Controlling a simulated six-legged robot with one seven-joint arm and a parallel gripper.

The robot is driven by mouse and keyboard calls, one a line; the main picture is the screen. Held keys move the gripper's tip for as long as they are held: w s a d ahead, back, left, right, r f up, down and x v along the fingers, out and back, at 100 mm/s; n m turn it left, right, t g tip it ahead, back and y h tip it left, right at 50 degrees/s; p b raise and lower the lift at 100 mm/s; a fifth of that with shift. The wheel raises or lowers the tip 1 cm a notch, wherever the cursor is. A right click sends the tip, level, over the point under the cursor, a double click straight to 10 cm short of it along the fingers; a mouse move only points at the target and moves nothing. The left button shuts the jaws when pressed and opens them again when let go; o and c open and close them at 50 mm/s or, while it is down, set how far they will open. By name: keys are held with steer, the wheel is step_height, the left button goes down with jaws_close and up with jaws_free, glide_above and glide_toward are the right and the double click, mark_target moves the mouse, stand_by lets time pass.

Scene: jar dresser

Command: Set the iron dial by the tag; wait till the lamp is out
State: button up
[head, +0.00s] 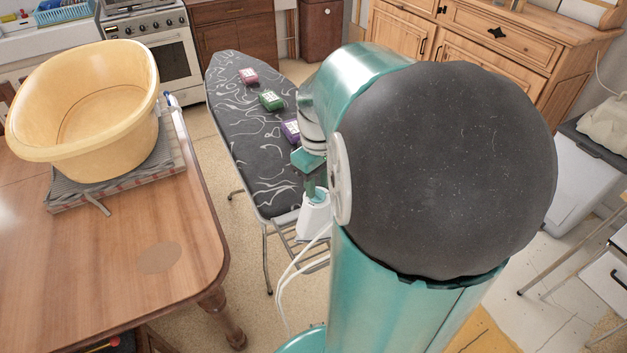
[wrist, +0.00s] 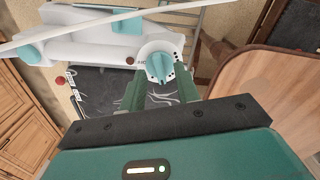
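The white iron (head: 314,216) stands at the near end of the dark patterned ironing board (head: 232,110). In the wrist view the iron (wrist: 95,42) fills the upper left. Its round white dial plate carries a teal knob (wrist: 158,66) and dark marks, too small to read. A small dark red spot (wrist: 130,60), perhaps the lamp, is left of the dial; I cannot tell whether it is lit. My gripper (wrist: 159,92) has its green fingers apart, one on each side below the knob. Contact with the knob is unclear. No readable tag shows.
Pink (head: 249,76), green (head: 271,100) and purple (head: 290,131) packets lie in a row on the board. A wooden table (head: 160,225) with a yellow tub (head: 85,105) stands left. White cords (head: 285,285) hang from the iron. My arm hides much of the right.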

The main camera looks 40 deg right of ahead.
steer(key=shift+f, duration=0.55)
steer(key=shift+c, duration=0.4)
jaws_close()
steer(key=shift+n, duration=2.9)
